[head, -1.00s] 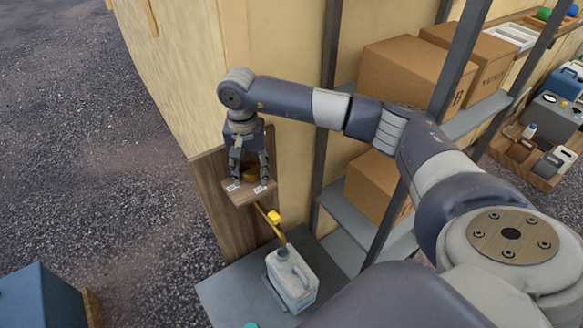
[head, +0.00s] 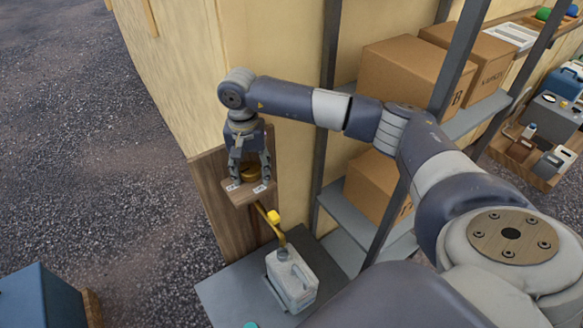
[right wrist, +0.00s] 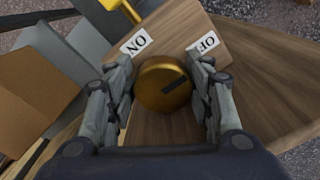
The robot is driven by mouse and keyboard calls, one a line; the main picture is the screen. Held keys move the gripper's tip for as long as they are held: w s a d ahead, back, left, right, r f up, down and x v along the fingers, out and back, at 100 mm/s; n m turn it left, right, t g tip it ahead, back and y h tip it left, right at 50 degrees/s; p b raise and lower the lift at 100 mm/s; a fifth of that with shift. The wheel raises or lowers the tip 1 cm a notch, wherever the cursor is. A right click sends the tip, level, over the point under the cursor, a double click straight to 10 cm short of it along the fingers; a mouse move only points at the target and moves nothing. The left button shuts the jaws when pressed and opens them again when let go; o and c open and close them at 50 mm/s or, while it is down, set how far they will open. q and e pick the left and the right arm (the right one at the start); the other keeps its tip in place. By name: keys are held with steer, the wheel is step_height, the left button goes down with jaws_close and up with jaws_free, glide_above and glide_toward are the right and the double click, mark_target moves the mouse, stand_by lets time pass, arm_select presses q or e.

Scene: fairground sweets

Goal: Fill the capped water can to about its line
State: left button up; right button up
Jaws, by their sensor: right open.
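The pale grey water can (head: 296,288) stands upright on the grey bench, its mouth under the yellow spout (head: 273,216). Its line and water level are too small to read. A brass knob (head: 249,172) sits on a wooden panel, and it also shows in the right wrist view (right wrist: 160,93). Its dark mark points right, to the OFF label side (right wrist: 207,42); the ON label (right wrist: 135,42) is on the left. My right gripper (head: 250,180) is open, its fingers on either side of the knob, apart from it as far as I can see. My left gripper is out of view.
A small teal round thing (head: 250,325) lies at the bottom edge on the bench (head: 232,295). Shelves with cardboard boxes (head: 412,72) stand to the right. A blue box (head: 40,298) is at the lower left. Gravel ground lies open on the left.

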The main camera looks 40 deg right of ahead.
steer(key=shift+w+r+p, duration=0.2)
steer(key=shift+r+p, duration=0.05)
steer(key=shift+r, duration=0.35)
steer(key=shift+w+r+p, duration=0.2)
steer(key=shift+r+p, duration=0.05)
steer(key=shift+r, duration=0.35)
steer(key=shift+o, duration=0.5)
steer(key=shift+r+p, duration=1.35)
steer(key=shift+r, duration=1.3)
steer(key=shift+o, duration=0.2)
steer(key=o, duration=0.3)
steer(key=shift+s+f, duration=0.1)
